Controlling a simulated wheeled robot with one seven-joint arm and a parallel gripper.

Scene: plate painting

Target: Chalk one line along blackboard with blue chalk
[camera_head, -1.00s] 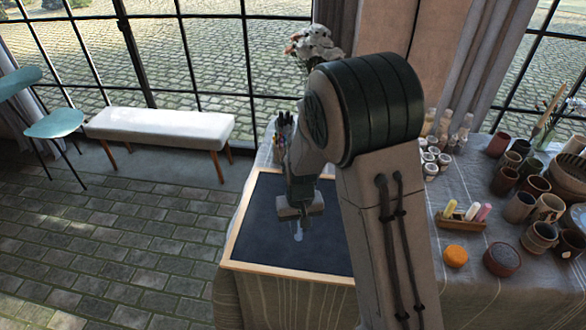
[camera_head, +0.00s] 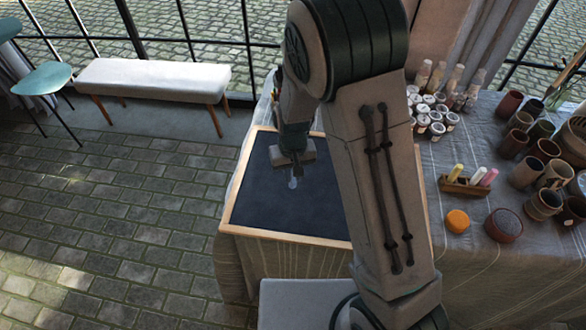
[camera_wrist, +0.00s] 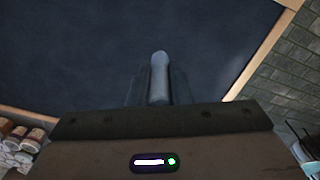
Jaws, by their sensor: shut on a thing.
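The blackboard (camera_head: 290,205) is a dark slate panel in a light wooden frame, lying flat on the table's left end. It fills the top of the wrist view (camera_wrist: 110,50). My gripper (camera_head: 294,168) is over the far part of the board. It is shut on the blue chalk (camera_wrist: 160,75), a pale bluish stick pointing away from the fingers; the chalk tip also shows in the head view (camera_head: 293,183). I cannot tell whether the tip touches the board. No clear chalk line shows on the slate. My arm hides the board's right part.
A wooden holder (camera_head: 465,187) with yellow, white and pink chalks stands right of my arm, near an orange round thing (camera_head: 457,220). Jars (camera_head: 430,110) and several mugs (camera_head: 545,175) crowd the table's right. A white bench (camera_head: 150,80) stands at the back left.

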